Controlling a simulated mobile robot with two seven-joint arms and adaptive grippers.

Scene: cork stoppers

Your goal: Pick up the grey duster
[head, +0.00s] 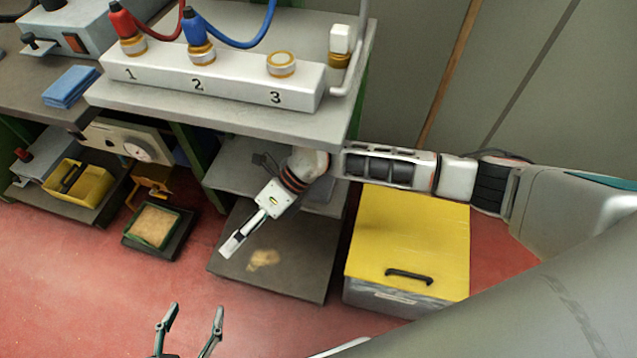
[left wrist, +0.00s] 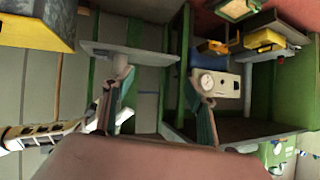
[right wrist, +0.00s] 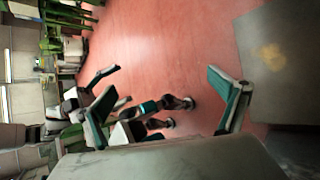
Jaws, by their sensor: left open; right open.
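I cannot make out a grey duster in any view. A folded blue cloth (head: 69,86) lies on the bench at the left in the head view. My left gripper (head: 196,308) is open and empty over the red floor, in front of the shelves. Its spread fingers also show in the left wrist view (left wrist: 165,80). My right gripper (head: 238,237) hangs below the bench, above a dark low slab (head: 285,250). The head view shows it nearly edge-on. In the right wrist view (right wrist: 163,72) its fingers are apart with nothing between them.
A white block (head: 215,82) numbered 1 to 3 stands on the bench, with red and blue plugs on cables. A yellow-lidded box (head: 410,240) stands right of the slab. A yellow caddy (head: 78,185) and a sand tray (head: 155,225) are at lower left. The front floor is clear.

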